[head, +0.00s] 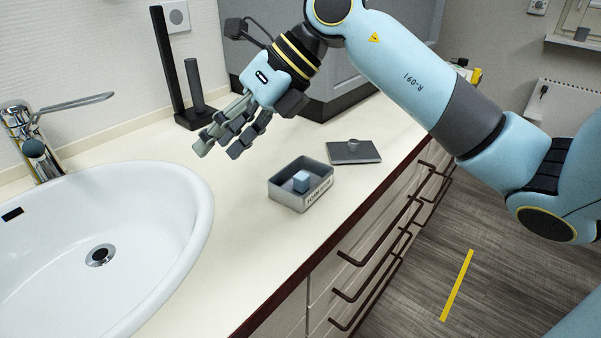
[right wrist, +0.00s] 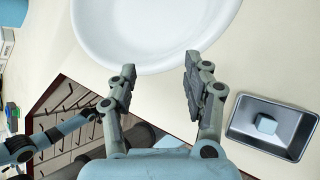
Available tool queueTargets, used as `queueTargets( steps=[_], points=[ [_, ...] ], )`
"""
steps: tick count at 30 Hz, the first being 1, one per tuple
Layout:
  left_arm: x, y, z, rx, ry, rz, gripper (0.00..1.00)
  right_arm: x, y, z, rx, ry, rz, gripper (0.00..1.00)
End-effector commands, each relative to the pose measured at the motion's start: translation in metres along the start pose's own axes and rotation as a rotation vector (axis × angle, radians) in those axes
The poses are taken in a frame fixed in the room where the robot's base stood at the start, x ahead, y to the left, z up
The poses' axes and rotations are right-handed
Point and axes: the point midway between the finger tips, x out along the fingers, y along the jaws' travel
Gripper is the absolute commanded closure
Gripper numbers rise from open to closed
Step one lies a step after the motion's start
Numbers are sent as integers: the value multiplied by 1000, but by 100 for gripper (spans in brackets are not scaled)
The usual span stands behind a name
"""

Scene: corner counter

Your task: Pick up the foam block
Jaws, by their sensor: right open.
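The foam block (head: 301,181) is a small light blue cube lying inside a grey open box (head: 288,198) with lettering on its front, on the counter. In the right wrist view the foam block (right wrist: 266,124) sits inside the box (right wrist: 291,152) at the right, outside the space between the fingers. My right gripper (head: 218,147) is open and empty, above the counter to the upper left of the box in the head view. Its spread fingers (right wrist: 160,85) point toward the sink in the right wrist view.
A flat grey lid (head: 354,153) with a knob lies behind the box. A white sink (head: 190,215) is at the left with a tap (head: 22,125). A dark upright stand (head: 165,65) is at the back.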

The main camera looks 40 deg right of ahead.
Motion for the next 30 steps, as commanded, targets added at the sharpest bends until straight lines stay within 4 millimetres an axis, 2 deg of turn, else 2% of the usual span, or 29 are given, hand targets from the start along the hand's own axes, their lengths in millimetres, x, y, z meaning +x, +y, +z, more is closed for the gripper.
queueTargets(
  steps=[1,4,7,11,14,19,30],
  points=[
    [0,0,0,0,0,0,60,-10,-29,-9,-9,95,-122,50],
    [0,0,0,0,0,0,60,-37,-74,-29,12,260,-327,50],
    [0,0,0,0,0,0,60,-62,-100,-41,50,363,-460,50],
    [2,0,0,0,0,0,60,-75,-113,-49,78,420,-533,50],
    [10,1,2,0,-1,0,60,-70,-118,-54,82,427,-540,50],
    [33,2,6,0,-4,0,60,-49,-130,-66,83,427,-536,50],
    [26,2,4,0,-3,0,60,-12,-149,-86,83,428,-533,50]
  ],
)
